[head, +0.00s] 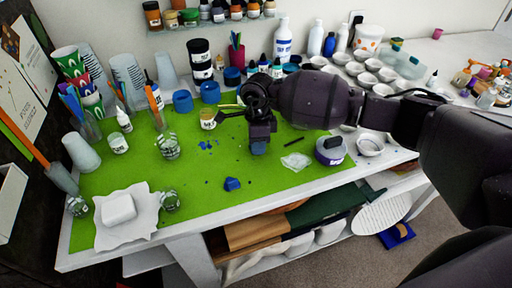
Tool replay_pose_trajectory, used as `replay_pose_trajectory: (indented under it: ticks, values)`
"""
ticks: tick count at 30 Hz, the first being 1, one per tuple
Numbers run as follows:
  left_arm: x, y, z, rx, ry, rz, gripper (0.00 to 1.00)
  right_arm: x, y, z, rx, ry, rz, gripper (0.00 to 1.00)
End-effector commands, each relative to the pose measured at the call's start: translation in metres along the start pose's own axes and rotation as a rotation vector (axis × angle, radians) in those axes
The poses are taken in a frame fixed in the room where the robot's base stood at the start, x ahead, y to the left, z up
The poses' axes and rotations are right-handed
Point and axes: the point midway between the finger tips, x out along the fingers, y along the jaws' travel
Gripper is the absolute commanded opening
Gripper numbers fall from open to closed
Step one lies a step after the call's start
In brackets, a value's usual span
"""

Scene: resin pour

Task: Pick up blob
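A small dark blue blob (232,184) lies on the green mat (200,219) near the table's front edge. Several tiny blue specks lie on the mat behind it. My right gripper (258,147) reaches in from the right and points down over the middle of the mat, behind and to the right of the blob and apart from it. A blue-grey patch shows at its tip; I cannot tell whether it is part of the gripper or something held. The finger gap is hidden. My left gripper is not in view.
Glass jars (168,147), a white block on a crumpled sheet (140,225) and stacked cups (128,78) stand left. A purple-labelled tub (330,150) and a clear plastic piece (295,161) lie right. Bottles and jars line the back. The mat around the blob is clear.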

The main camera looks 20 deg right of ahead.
Motion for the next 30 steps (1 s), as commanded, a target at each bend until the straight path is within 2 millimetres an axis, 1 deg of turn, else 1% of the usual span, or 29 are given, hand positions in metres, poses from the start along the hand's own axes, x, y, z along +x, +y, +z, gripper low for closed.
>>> replay_pose_trajectory:
  ticks: [1, 5, 16, 20, 23, 26, 30]
  values:
    - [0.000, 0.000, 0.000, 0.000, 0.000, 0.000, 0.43, 0.000, 0.000, 0.000, 0.000, 0.000, 0.000, 0.20]
    - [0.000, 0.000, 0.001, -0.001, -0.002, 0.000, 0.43, 0.000, 0.000, 0.000, 0.000, 0.000, 0.000, 0.00]
    - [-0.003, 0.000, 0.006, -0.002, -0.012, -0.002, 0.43, -0.001, 0.000, 0.000, 0.000, 0.000, 0.000, 0.00]
    - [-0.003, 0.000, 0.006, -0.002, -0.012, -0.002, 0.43, -0.008, 0.000, 0.000, -0.001, -0.001, -0.002, 0.00]
    - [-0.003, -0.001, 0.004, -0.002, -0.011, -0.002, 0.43, -0.021, 0.001, 0.000, -0.002, -0.002, -0.003, 0.00]
    - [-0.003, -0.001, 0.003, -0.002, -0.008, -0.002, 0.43, -0.041, 0.003, 0.000, -0.002, -0.002, -0.005, 0.00]
    - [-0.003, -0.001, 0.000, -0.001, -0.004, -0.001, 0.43, -0.077, 0.006, 0.000, -0.002, -0.002, -0.007, 0.00]
